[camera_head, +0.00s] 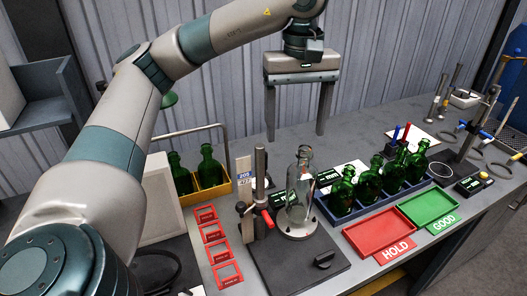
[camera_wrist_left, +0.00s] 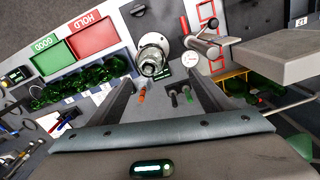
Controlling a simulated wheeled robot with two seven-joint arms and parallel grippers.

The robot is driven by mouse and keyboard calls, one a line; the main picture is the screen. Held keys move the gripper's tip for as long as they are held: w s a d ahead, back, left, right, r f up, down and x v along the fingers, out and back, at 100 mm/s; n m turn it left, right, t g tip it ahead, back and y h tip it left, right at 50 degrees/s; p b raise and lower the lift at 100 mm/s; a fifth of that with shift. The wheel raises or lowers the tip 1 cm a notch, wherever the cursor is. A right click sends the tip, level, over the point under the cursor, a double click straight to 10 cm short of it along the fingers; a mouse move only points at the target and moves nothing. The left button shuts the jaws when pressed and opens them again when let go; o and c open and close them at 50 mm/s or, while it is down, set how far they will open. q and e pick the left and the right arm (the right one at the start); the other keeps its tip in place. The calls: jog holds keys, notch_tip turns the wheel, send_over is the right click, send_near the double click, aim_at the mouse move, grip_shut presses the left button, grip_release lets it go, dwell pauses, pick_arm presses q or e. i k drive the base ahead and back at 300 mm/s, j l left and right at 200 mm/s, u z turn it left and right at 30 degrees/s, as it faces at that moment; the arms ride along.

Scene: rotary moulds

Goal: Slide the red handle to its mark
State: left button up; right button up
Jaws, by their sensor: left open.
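The red handle (camera_head: 268,218) sits low beside the upright metal post (camera_head: 260,172) of a dark bench fixture. It also shows small in the left wrist view (camera_wrist_left: 184,26), between the post and a clear bottle. The clear bottle (camera_head: 300,190) stands upright on a round metal seat on the same base plate. I cannot make out a mark for the handle. My left gripper (camera_head: 296,135) is open and empty, fingers pointing down, above and behind the fixture, apart from the handle. In the left wrist view its fingers (camera_wrist_left: 160,88) are spread wide. My right gripper is not in view.
Red frames (camera_head: 216,238) lie left. A yellow crate (camera_head: 207,192) holds green bottles. A black knob (camera_head: 324,260) is on the base plate.

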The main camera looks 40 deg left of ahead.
aim_at(262, 212)
jog(key=u, duration=1.25)
jog(key=k, duration=0.1)
